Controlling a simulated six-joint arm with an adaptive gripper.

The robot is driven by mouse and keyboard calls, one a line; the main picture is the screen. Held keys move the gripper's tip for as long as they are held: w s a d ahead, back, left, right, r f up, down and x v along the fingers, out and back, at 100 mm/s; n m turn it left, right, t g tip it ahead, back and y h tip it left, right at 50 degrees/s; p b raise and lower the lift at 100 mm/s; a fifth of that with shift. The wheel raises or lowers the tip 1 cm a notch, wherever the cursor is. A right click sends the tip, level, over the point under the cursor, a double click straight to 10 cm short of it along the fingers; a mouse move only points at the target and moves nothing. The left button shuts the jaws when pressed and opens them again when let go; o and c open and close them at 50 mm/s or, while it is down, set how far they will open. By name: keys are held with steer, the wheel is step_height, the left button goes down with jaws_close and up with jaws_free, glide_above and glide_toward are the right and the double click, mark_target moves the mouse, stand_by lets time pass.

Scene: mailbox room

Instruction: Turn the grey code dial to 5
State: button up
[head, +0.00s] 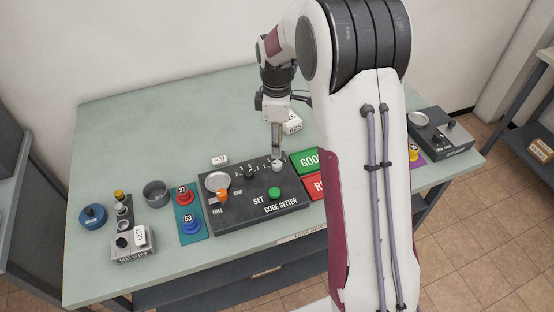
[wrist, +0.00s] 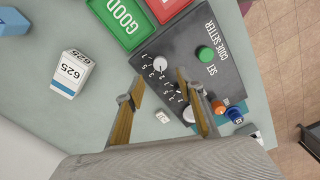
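The grey code dial (head: 277,164) is a small pale round knob on the black code setter panel (head: 240,215). In the wrist view the grey code dial (wrist: 159,64) shows from above, with small white numbers around it. I cannot tell which number it points to. My gripper (head: 277,152) points down at the dial in the head view. In the wrist view my gripper (wrist: 159,80) is open, with the dial just beyond and between its fingertips. No grip on the dial shows.
A black knob (head: 250,171), a green SET button (head: 274,193), an orange-topped lever (head: 222,196) and a metal dish (head: 217,181) share the panel. Green (head: 306,160) and red (head: 313,186) trays lie right of it. A white box marked 625 (wrist: 71,73) stands nearby.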

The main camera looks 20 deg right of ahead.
mark_target(277, 163)
steer(key=shift+f, duration=0.15)
stand_by(0.4)
steer(key=shift+f, duration=3.75)
jaws_close()
